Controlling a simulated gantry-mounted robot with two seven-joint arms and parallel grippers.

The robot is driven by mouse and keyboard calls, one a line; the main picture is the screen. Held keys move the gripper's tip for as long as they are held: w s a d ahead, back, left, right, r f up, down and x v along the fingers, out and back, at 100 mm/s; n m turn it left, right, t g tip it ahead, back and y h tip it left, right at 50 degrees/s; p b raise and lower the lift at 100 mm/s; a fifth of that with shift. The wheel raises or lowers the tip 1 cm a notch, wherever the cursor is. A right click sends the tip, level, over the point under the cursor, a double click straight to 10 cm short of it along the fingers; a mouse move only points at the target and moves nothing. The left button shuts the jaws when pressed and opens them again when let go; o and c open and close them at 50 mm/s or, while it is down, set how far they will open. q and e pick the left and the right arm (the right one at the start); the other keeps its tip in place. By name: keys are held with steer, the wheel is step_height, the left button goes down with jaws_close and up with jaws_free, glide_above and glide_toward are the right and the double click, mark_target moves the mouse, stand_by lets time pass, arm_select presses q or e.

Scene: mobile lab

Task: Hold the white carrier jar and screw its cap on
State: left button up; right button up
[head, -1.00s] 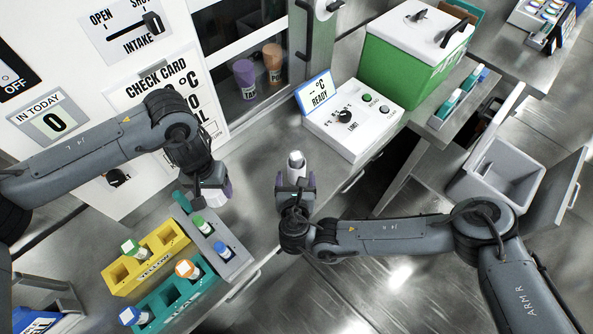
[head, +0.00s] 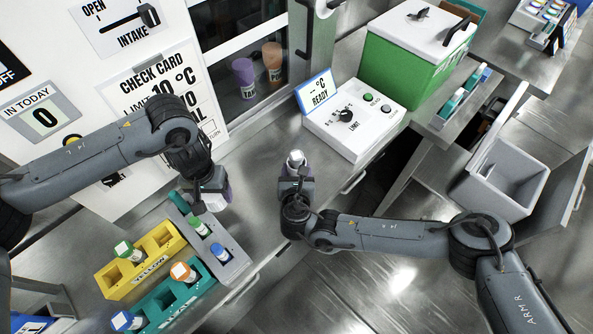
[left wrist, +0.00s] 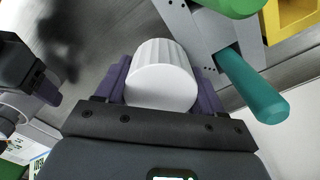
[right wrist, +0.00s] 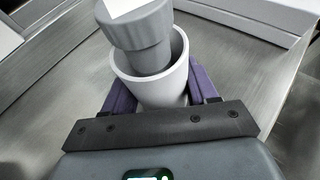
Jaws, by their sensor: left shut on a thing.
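My left gripper (head: 213,194) is shut on a white ribbed cap (left wrist: 162,78), held above the bench left of the jar. My right gripper (head: 296,170) reaches in low around the white carrier jar (right wrist: 162,90), with one purple finger on each side. The fingers look close to its wall, but I cannot tell whether they press on it. The jar's mouth is open, and a grey capped tube (right wrist: 146,38) stands tilted inside and sticks out above the rim. In the head view the jar (head: 295,159) shows only partly behind the right gripper.
A grey rack (head: 228,262), a yellow rack (head: 118,281) and a teal rack (head: 193,305) with vials stand close below the left gripper. A white control box (head: 350,135) and a green cooler (head: 400,70) stand to the right. Bench between the grippers is clear.

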mark_target(298, 165)
steer(key=c, duration=0.7)
steer(key=shift+o, duration=0.2)
steer(key=shift+r, duration=0.15)
arm_select(q)
step_height(298, 165, up, 3)
steer(key=p, duration=0.3)
arm_select(e)
step_height(298, 165, up, 4)
arm_select(q)
steer(key=shift+r+p, duration=0.25)
steer(key=shift+p, duration=0.05)
arm_select(e)
steer(key=shift+s+d+r, duration=0.1)
steer(key=shift+d+r, duration=0.1)
steer(key=shift+r, duration=0.05)
arm_select(q)
step_height(298, 165, up, 3)
steer(key=p, duration=0.2)
steer(key=shift+f+p, duration=0.2)
steer(key=shift+p, duration=0.1)
steer(key=shift+r, duration=0.2)
arm_select(e)
steer(key=s+d+r, duration=0.4)
steer(key=d+r, duration=0.2)
steer(key=d, duration=0.4)
steer(key=shift+s+r, duration=0.15)
steer(key=shift+s, duration=0.2)
steer(key=shift+d, duration=0.1)
